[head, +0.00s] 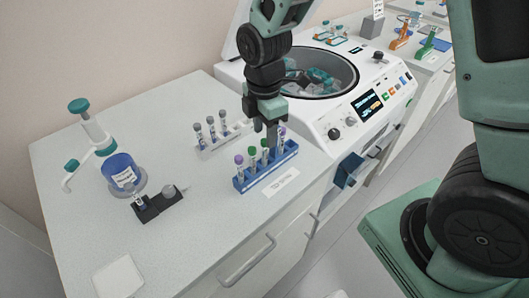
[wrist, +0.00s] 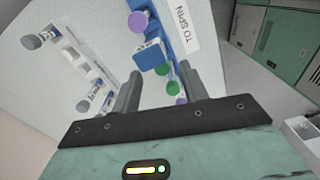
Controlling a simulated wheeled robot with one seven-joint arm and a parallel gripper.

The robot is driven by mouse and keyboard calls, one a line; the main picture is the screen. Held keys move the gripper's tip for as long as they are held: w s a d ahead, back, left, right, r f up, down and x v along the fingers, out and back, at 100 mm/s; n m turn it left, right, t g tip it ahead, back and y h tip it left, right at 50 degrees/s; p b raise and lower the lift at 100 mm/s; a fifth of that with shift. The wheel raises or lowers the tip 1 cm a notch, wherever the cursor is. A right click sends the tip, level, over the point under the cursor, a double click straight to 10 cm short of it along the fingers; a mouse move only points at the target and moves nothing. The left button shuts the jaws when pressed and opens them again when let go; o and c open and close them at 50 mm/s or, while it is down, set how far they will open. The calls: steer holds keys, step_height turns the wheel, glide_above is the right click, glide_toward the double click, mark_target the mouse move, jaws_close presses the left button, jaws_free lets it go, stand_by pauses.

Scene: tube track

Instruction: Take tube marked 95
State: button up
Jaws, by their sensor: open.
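My gripper (head: 271,136) points down over the right part of a blue rack (head: 268,176); its fingers are apart in the wrist view (wrist: 159,88). The rack holds several capped tubes: a purple-capped tube (head: 239,161) at the left end, a green-capped tube (head: 252,153), another green-capped tube (head: 265,144), and a purple-capped tube (head: 282,132) at the right end, partly hidden by my fingers. In the wrist view, green caps (wrist: 172,88) show between the fingers. A white rack (head: 222,146) behind holds grey-capped tubes (head: 210,121). I cannot read 95 on any tube.
A "TO SPIN" card (wrist: 182,30) lies beside the blue rack. A black holder (head: 160,205) and a blue-filled bottle (head: 119,170) stand to the left. An open centrifuge (head: 340,118) stands at the right.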

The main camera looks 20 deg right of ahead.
mark_target(264, 140)
steer(key=shift+s+a+f+p, duration=0.1)
steer(key=shift+f+p, duration=0.35)
steer(key=shift+f, duration=0.95)
steer(key=shift+s+f+p, duration=0.1)
steer(key=shift+f+p, duration=0.35)
steer(key=shift+f, duration=0.9)
steer(key=c, duration=0.8)
